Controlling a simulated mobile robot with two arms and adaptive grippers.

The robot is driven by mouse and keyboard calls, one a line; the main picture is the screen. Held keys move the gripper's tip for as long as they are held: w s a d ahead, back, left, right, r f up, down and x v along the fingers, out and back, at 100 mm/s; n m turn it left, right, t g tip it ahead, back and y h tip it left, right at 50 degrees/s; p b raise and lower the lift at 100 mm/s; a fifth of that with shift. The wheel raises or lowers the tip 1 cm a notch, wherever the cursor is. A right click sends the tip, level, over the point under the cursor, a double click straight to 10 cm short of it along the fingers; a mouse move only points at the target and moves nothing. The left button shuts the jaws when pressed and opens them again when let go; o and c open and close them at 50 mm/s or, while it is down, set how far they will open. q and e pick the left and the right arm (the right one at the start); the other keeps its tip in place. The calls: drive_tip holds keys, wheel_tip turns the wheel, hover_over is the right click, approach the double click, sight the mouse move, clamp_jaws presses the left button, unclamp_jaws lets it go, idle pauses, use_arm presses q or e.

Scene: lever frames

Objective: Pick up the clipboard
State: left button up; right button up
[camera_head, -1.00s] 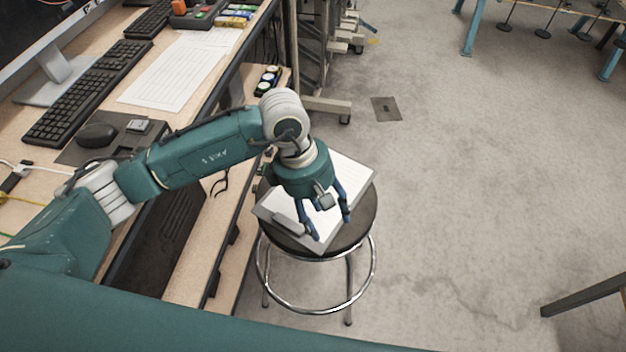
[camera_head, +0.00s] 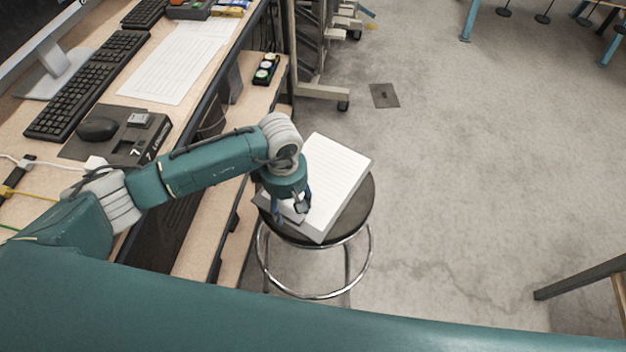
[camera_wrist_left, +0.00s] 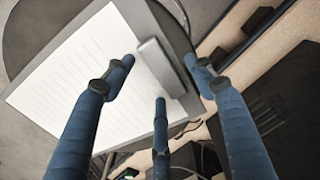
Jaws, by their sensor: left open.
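The clipboard (camera_head: 338,175) lies flat on a round dark stool (camera_head: 362,205), with white lined paper on it. In the left wrist view, the clipboard (camera_wrist_left: 85,70) fills the upper left, and its grey metal clip (camera_wrist_left: 160,66) shows between my fingers. My left gripper (camera_head: 291,207) is open over the clip end, at the clipboard's near left edge. In the left wrist view, the blue fingers of my left gripper (camera_wrist_left: 159,76) are spread on either side of the clip. I cannot tell whether any finger touches it. In the head view my gripper partly hides the clip end. My right gripper is not in view.
A desk (camera_head: 215,100) with a keyboard (camera_head: 90,85), mouse (camera_head: 97,129) and paper sheet (camera_head: 180,65) stands left of the stool. A lower wooden shelf edge (camera_head: 215,225) runs close beside it. The floor (camera_head: 480,170) to the right is mostly clear.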

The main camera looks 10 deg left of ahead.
use_arm(q)
drive_tip(key=shift+f, duration=0.45)
drive_tip(key=shift+c, duration=0.5)
drive_tip(key=c, duration=1.3)
drive_tip(key=shift+w+r, duration=0.1)
drive_tip(key=shift+r, duration=0.1)
